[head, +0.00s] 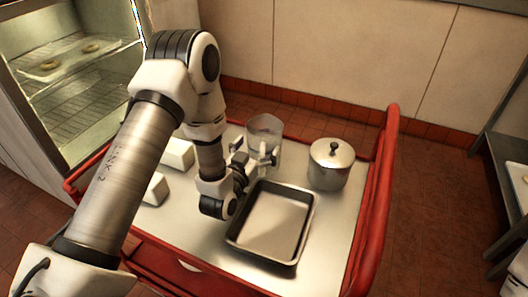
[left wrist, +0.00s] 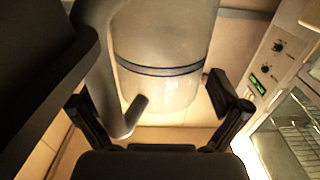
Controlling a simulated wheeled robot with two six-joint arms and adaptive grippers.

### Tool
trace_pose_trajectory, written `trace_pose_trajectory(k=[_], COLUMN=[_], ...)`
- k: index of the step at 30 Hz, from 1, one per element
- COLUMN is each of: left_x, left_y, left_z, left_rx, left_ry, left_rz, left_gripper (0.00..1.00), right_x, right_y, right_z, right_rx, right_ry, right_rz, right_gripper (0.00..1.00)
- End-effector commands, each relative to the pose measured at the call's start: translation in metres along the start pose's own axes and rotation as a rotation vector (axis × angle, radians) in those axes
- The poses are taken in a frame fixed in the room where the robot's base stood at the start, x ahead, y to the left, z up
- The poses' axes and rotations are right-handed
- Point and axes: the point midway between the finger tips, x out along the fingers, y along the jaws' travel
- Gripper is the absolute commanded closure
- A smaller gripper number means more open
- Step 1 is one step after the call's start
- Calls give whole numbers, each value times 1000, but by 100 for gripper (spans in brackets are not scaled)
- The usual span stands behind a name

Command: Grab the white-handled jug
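The jug (head: 265,128) is a clear, upright vessel standing near the back of the cart top. In the left wrist view its body (left wrist: 170,50) fills the upper middle, with a dark band around it. Its pale handle (left wrist: 103,85) shows left of the body, shaded grey. My left gripper (head: 256,162) is in front of the jug in the head view, at handle height. In the left wrist view its fingers (left wrist: 150,98) are spread wide, with the handle appearing between them, closer to the left finger. I cannot tell whether they touch it. My right gripper is not in view.
A lidded metal pot (head: 330,166) stands right of the jug. A dark-rimmed baking tray (head: 240,246) lies just in front of my left gripper. White blocks (head: 178,153) sit at the left. The red cart rail (head: 375,200) bounds the right side. A glass-fronted cabinet (head: 70,75) stands behind left.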

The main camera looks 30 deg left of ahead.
Motion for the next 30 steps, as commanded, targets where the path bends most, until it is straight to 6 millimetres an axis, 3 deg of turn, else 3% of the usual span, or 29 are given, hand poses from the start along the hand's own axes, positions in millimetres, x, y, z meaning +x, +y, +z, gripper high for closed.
trace_pose_trajectory(k=[1, 8, 22, 26, 30], left_x=[0, 0, 0, 0, 0], left_y=[0, 0, 0, 0, 0], left_z=[0, 0, -6, -23, -52], left_rx=[0, 0, 0, 0, -1], left_ry=[0, 0, 3, 5, 6], left_rz=[0, 0, -1, -1, -1], left_gripper=[18, 99, 100, 100, 100], right_x=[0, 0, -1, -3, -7], right_y=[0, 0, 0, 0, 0], right_z=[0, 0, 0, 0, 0], right_rx=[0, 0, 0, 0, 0], right_ry=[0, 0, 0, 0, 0], right_rz=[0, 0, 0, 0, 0], right_gripper=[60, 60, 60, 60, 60])
